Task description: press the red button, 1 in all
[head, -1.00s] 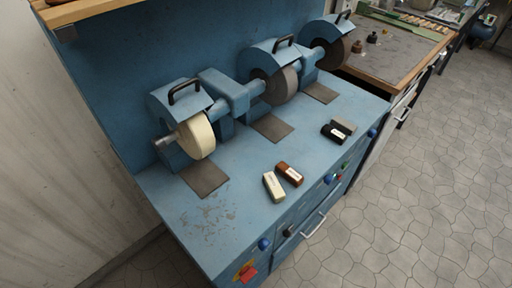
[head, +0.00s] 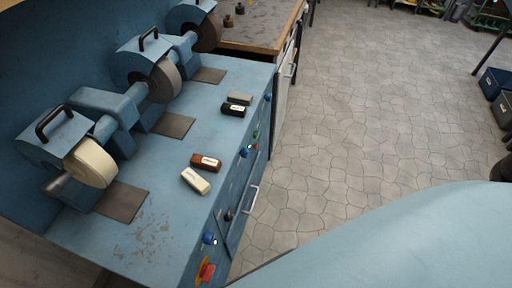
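The red button (head: 207,271) is on the front face of the blue grinding bench (head: 150,239), low in the head view near the bottom edge. A yellow patch shows around it. It is partly seen from above. Neither of my grippers is in the head view.
Blue knobs (head: 209,238) and a green button (head: 256,134) sit along the same front face, above a drawer handle (head: 243,212). Polishing bars (head: 205,162) lie on the bench top. A large light-blue surface (head: 420,245) fills the lower right. Open tiled floor (head: 360,110) lies right of the bench.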

